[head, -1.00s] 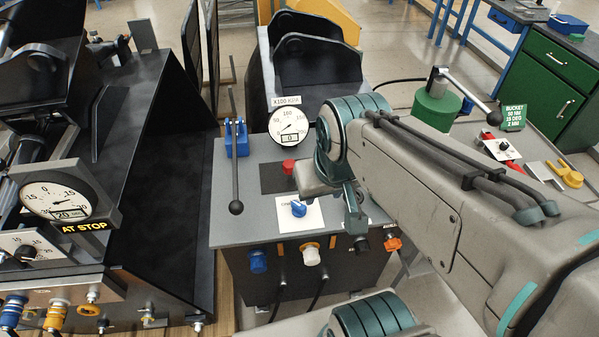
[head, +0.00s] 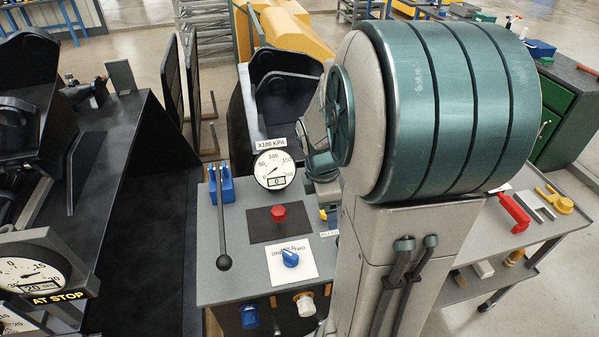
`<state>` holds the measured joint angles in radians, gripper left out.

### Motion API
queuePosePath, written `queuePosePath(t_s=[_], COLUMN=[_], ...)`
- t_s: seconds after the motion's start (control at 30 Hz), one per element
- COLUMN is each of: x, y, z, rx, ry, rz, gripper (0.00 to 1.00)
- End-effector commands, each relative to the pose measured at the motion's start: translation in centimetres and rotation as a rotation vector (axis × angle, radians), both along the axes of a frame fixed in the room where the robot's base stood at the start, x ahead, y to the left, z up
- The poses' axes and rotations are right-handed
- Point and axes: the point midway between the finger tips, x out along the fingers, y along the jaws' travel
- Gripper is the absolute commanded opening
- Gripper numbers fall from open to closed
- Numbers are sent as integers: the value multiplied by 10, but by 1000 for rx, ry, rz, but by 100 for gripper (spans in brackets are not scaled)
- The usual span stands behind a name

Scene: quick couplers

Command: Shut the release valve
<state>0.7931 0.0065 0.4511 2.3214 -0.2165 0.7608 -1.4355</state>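The grey bench top (head: 214,285) carries a pressure gauge (head: 275,169) marked X100 KPA that reads 0. A red knob (head: 278,212) sits on a black plate in front of it. A blue selector knob (head: 290,258) sits on a white card. To the right of the red knob, a small white tag (head: 329,233) is partly covered by my arm, its lettering too small to read surely. Small yellow and blue parts show above the tag. I cannot tell which part is the release valve or how it stands. My gripper is hidden behind my arm.
A black lever (head: 222,235) on a blue base stands at the bench's left. Blue (head: 249,316) and white (head: 306,304) couplers stick out of its front. A machine with an AT STOP gauge (head: 30,272) is at left. A cart with a red tool (head: 513,212) is at right.

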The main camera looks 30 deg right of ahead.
Motion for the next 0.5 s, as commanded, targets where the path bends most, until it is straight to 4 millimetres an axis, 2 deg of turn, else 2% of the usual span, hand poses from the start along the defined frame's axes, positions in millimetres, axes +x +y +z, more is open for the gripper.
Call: queuePosePath(t_s=[0.03, 0.2, 0.33, 0.5], x=[1, 3, 3, 3], y=[-15, -51, -69, -79], z=[-11, -40, -54, -63], rx=[23, 92, 129, 149], ry=[32, 78, 77, 66], rz=[80, 383, 548, 661], gripper=[81, 81, 81, 81])
